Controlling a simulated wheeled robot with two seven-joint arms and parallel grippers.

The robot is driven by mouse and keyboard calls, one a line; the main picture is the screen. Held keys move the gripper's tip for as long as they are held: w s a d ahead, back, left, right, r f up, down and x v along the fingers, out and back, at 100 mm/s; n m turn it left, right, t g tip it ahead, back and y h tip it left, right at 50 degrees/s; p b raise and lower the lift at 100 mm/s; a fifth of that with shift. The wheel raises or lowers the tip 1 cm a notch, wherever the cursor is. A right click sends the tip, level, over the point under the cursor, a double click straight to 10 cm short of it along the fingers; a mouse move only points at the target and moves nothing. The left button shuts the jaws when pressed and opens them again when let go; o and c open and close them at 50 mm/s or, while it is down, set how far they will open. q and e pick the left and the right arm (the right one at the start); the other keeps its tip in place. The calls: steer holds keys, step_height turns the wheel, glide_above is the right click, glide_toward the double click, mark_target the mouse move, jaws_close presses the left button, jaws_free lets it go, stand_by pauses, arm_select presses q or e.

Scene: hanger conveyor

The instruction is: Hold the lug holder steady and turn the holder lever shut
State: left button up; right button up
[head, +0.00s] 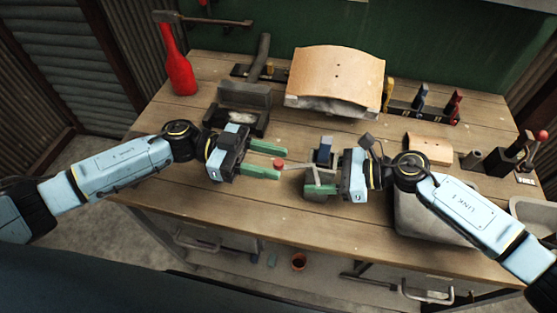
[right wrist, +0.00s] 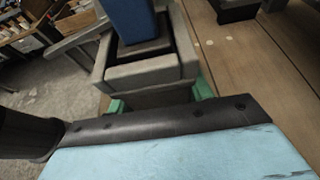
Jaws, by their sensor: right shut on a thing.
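The lug holder (head: 313,177) is a grey block near the table's front edge, with a blue block (head: 325,150) upright on it. In the right wrist view the holder (right wrist: 150,73) fills the upper middle, below the blue block (right wrist: 128,18). My right gripper (head: 321,187) is shut on the holder; its green fingers show at both sides in the right wrist view. The holder lever (head: 302,167) is a thin grey bar reaching left to a red knob (head: 279,165). My left gripper (head: 283,163) is open, its green fingertips on either side of the knob; contact cannot be told.
A curved wooden panel (head: 335,75) on a grey base stands at the back middle. A dark grey stand (head: 243,98) is behind my left gripper. A red bottle (head: 178,65) stands at the back left. A tool rack (head: 420,108) is at the back right. The front left tabletop is clear.

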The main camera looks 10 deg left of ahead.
arm_select(q)
steer(key=shift+d, duration=1)
jaws_close()
